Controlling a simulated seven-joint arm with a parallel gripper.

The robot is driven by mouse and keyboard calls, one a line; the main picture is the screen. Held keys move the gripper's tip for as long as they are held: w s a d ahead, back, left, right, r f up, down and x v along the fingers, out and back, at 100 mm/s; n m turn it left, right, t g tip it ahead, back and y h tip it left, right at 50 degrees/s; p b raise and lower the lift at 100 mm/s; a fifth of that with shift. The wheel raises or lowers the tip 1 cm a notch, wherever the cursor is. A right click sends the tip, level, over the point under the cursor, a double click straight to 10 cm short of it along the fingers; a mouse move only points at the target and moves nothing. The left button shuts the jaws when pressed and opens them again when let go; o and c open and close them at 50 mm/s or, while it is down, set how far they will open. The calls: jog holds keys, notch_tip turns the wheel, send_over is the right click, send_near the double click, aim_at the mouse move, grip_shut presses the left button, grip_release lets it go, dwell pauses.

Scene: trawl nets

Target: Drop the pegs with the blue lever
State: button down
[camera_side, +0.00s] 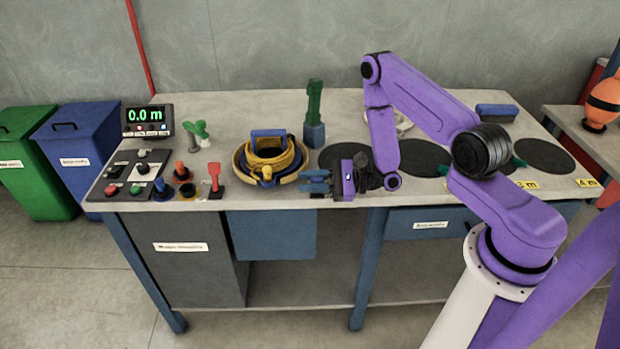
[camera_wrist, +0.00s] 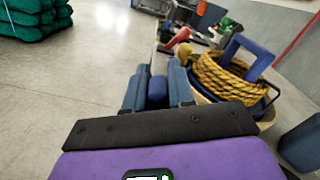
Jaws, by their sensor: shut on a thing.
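My gripper (camera_side: 314,183) is low at the front edge of the bench, pointing left, beside the rope coil. In the wrist view its two blue-grey fingers (camera_wrist: 158,85) are closed on a rounded dark blue piece (camera_wrist: 158,93), which looks like the grip of the blue lever. The lever's base and the lower part of the piece are hidden. I cannot make out any pegs clearly.
A yellow rope coil (camera_side: 268,163) with a blue handle (camera_side: 268,134) sits close left of my gripper. A control panel (camera_side: 128,178) and a display (camera_side: 147,119) are farther left. A green post on a blue block (camera_side: 314,134) stands behind. Dark discs (camera_side: 425,158) lie right.

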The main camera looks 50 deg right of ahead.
jog(key=shift+s, duration=0.1)
dwell(0.4)
jog(key=c, duration=1)
grip_release()
jog(key=shift+c, duration=0.2)
jog(key=v, duration=1.7)
jog(key=shift+s+d+r, duration=0.1)
jog(key=shift+s+d, duration=0.05)
